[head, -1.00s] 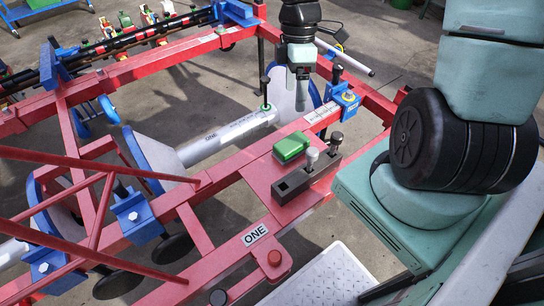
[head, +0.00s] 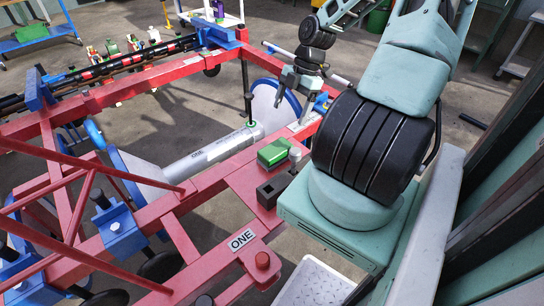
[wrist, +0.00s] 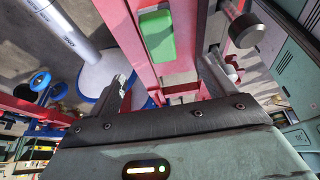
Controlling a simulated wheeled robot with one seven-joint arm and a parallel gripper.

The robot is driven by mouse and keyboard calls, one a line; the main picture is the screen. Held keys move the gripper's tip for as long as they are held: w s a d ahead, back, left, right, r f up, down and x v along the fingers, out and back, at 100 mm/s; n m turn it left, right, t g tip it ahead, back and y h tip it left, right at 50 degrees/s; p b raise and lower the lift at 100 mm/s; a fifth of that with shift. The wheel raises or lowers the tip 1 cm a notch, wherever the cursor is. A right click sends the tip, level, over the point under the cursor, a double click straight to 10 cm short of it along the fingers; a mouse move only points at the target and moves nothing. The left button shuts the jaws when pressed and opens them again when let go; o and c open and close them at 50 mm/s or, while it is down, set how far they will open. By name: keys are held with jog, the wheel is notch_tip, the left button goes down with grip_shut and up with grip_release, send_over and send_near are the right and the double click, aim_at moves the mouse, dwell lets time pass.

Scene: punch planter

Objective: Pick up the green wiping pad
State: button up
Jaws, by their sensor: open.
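The green wiping pad (head: 273,153) is a green block lying on the flat red plate of the frame, beside a dark block with a pale-topped knob (head: 295,152). It also shows in the wrist view (wrist: 157,36), at the top middle, beyond the fingers. My gripper (head: 292,86) is above the red frame, behind the pad in the head view and apart from it. In the wrist view my gripper (wrist: 162,88) has its two fingers spread apart with nothing between them.
The red frame (head: 217,172) carries a white tube (head: 205,155) and a blue-rimmed disc (head: 268,105). A dark round knob (wrist: 245,30) stands close to the pad in the wrist view.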

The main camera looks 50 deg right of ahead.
aim_at(277, 147)
jog(key=b+x, duration=0.4)
jog(key=x, duration=1)
jog(key=shift+a+f, duration=0.15)
jog(key=shift+f, duration=0.35)
jog(key=shift+f, duration=0.25)
jog(key=c, duration=1.2)
jog(key=shift+o, duration=0.2)
jog(key=shift+r+b, duration=0.2)
jog(key=shift+b, duration=0.1)
notch_tip(277, 147, up, 10)
jog(key=p, duration=0.3)
jog(key=shift+r, duration=0.1)
